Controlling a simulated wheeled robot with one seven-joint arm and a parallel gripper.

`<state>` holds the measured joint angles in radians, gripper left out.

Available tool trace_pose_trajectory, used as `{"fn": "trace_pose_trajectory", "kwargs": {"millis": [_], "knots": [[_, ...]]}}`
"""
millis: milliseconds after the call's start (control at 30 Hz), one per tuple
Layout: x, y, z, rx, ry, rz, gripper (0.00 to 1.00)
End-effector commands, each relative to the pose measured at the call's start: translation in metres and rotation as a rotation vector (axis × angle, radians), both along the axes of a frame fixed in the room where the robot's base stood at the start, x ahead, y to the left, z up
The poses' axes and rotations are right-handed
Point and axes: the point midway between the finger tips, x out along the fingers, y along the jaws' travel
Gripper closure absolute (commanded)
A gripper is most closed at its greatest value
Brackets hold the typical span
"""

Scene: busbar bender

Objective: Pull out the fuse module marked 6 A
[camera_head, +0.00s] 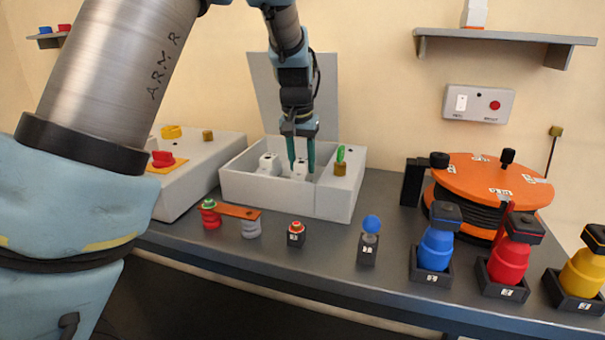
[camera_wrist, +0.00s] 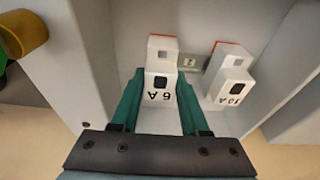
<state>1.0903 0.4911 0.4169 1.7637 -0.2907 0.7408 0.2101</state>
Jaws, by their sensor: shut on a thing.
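The white fuse module marked 6 A (camera_wrist: 160,85) sits in the open white fuse box (camera_head: 270,192). It stands between the two green fingers of my gripper (camera_wrist: 157,105), which are shut on its sides. In the head view my gripper (camera_head: 301,168) points straight down into the box, and the module (camera_head: 300,168) shows partly between the fingers. A second white module, marked 10 A (camera_wrist: 230,80), stands beside it, to the right in the wrist view and to the left in the head view (camera_head: 269,163). The 6 A module's lower end is hidden.
The box's raised lid (camera_head: 323,100) stands behind my gripper. A brass lock with a green key (camera_head: 340,165) is at the box's right. A grey housing with a red knob (camera_head: 163,158) stands left.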

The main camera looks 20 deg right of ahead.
Motion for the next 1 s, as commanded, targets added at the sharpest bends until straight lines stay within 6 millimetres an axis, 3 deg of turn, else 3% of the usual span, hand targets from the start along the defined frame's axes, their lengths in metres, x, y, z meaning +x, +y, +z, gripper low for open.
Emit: {"fn": "trace_pose_trajectory", "kwargs": {"millis": [600,1000], "knots": [[0.0,0.0,0.018,-0.001,-0.001,0.0,1.0],[0.0,0.0,0.019,-0.001,-0.001,0.0,1.0]]}}
